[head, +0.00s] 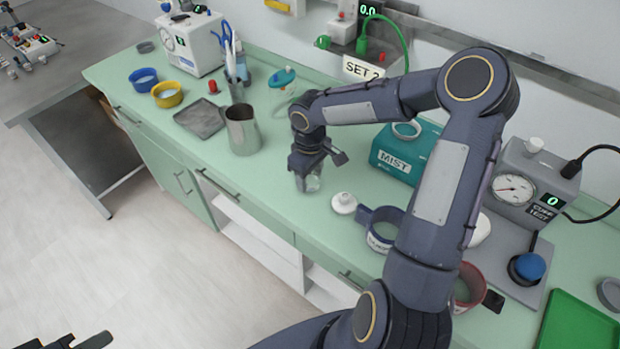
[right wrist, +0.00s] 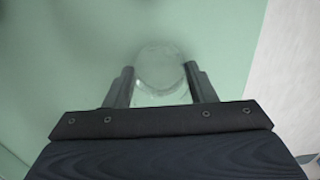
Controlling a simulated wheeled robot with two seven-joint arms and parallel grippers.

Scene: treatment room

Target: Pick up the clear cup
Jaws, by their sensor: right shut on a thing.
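The clear cup (head: 309,182) is see-through and stands near the front edge of the green counter, below my right gripper (head: 310,172). In the right wrist view the cup (right wrist: 160,68) sits between the two fingers of my right gripper (right wrist: 160,84), which is shut on it. The cup looks upright; I cannot tell whether it touches the counter. Part of my left gripper (head: 80,342) shows dark at the bottom left of the head view, far from the cup, and its fingers are not clear.
A metal jug (head: 242,130) stands left, a teal MIST box (head: 400,152) behind right. A grey tray (head: 201,118) lies farther left. The counter's front edge is close.

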